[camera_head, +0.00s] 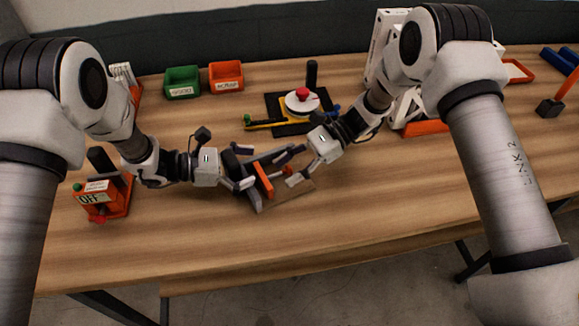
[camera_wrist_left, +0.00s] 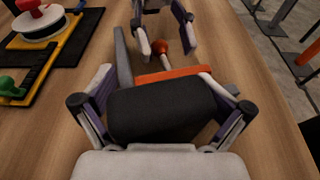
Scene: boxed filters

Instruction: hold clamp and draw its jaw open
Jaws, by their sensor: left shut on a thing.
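The clamp has a black block-like body (camera_wrist_left: 160,108), an orange crosspiece (camera_wrist_left: 172,75), a grey bar (camera_wrist_left: 123,58) and a red ball-ended knob (camera_wrist_left: 160,47). In the head view its orange part (camera_head: 263,180) lies between my two grippers over the front middle of the table. My left gripper (camera_head: 243,172) is shut on the clamp's black body, one finger on each side in the left wrist view. My right gripper (camera_head: 293,165) faces it from the right. Its fingers (camera_wrist_left: 165,35) are apart on either side of the red knob, with no clear contact visible.
A black board with a white disc and red knob (camera_head: 302,95) stands behind the grippers. Green (camera_head: 182,82) and orange (camera_head: 226,75) bins sit at the back. An orange box marked OFF (camera_head: 100,198) stands at left. The front table edge is clear.

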